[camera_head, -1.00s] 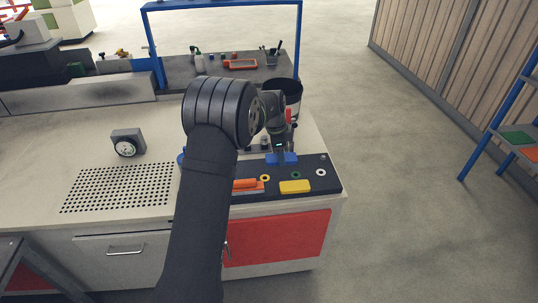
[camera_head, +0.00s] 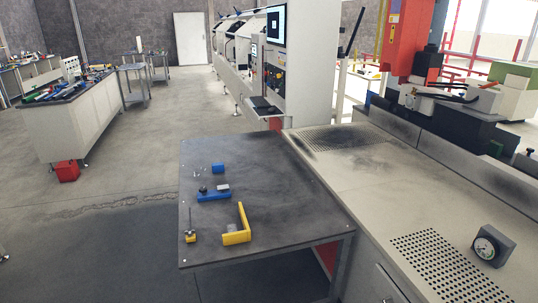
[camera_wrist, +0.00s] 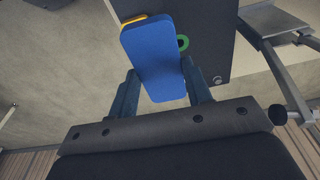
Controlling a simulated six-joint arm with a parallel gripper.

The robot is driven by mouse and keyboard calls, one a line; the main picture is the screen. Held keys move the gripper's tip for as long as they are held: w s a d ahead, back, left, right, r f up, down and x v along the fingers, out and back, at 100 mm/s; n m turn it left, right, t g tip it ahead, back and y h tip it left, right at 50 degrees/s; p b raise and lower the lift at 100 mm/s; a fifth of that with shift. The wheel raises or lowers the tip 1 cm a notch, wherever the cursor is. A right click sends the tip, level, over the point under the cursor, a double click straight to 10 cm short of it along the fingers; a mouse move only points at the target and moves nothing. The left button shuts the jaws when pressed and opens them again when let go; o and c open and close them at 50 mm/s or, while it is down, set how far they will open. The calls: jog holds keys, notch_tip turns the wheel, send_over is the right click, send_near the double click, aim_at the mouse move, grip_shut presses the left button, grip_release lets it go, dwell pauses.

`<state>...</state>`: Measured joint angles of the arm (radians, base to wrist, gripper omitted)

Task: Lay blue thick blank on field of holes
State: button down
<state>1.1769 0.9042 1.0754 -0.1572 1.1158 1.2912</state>
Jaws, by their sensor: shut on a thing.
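The blue thick blank (camera_wrist: 152,50) is a flat rounded block in the wrist view. My gripper (camera_wrist: 160,88) is shut on it, one finger on each long side. In the wrist view the blank hangs in front of a dark mat (camera_wrist: 213,30); I cannot tell the gap between them. The field of holes (camera_head: 446,264) is a grid of dark holes in the pale bench top at the lower right of the head view. My gripper and the blank are not in the head view.
A dial gauge block (camera_head: 493,245) stands beside the field of holes. A second perforated patch (camera_head: 345,138) lies farther back. A dark table (camera_head: 285,215) with blue and yellow parts is to the left. In the wrist view, a green ring (camera_wrist: 184,43) lies on the mat.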

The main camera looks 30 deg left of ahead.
jog(key=shift+w, duration=0.1)
dwell(0.4)
jog(key=w+a, duration=0.4)
jog(key=w, duration=0.9)
send_over(451, 271)
jog(key=shift+n, duration=0.3)
jog(key=f, duration=0.9)
jog(key=shift+s+d, duration=0.2)
jog(key=shift+s, duration=0.1)
jog(key=shift+w+a+f, duration=0.3)
jog(key=shift+w+a, duration=0.1)
jog(key=shift+w, duration=0.05)
jog(key=shift+f, duration=1.95)
jog(key=shift+f, duration=0.2)
